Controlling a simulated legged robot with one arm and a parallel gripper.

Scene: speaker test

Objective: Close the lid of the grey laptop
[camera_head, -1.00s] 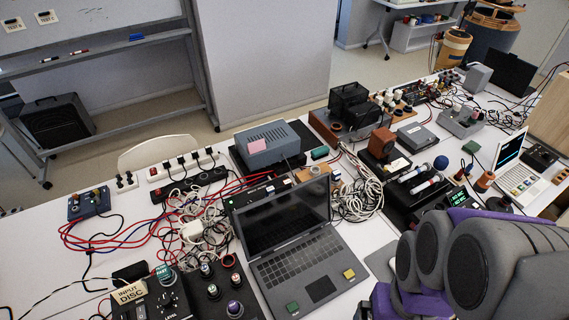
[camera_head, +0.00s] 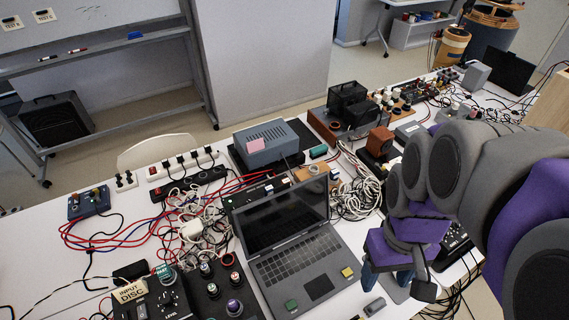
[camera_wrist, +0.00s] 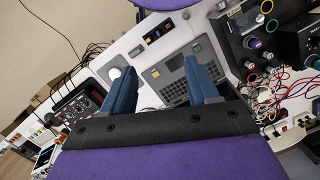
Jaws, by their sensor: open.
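The grey laptop (camera_head: 313,269) stands open on the white table, its dark screen (camera_head: 283,217) tilted up at the back of the keyboard. A green and a yellow square lie on its palm rest. My gripper (camera_head: 383,278) is to the right of the laptop in the head view, pointing down, clear of the lid. In the wrist view my gripper (camera_wrist: 165,95) shows two blue fingers spread apart with nothing between them. The laptop's keyboard (camera_wrist: 176,93) shows beyond and between the fingers; the lid is mostly hidden there.
A black control box (camera_head: 160,297) and a panel with knobs (camera_head: 222,285) stand left of the laptop. A grey-blue box (camera_head: 266,143) with a pink note is behind the screen. Tangled red and white cables (camera_head: 190,225) lie to the left; a white cable coil (camera_head: 357,195) lies right of the screen.

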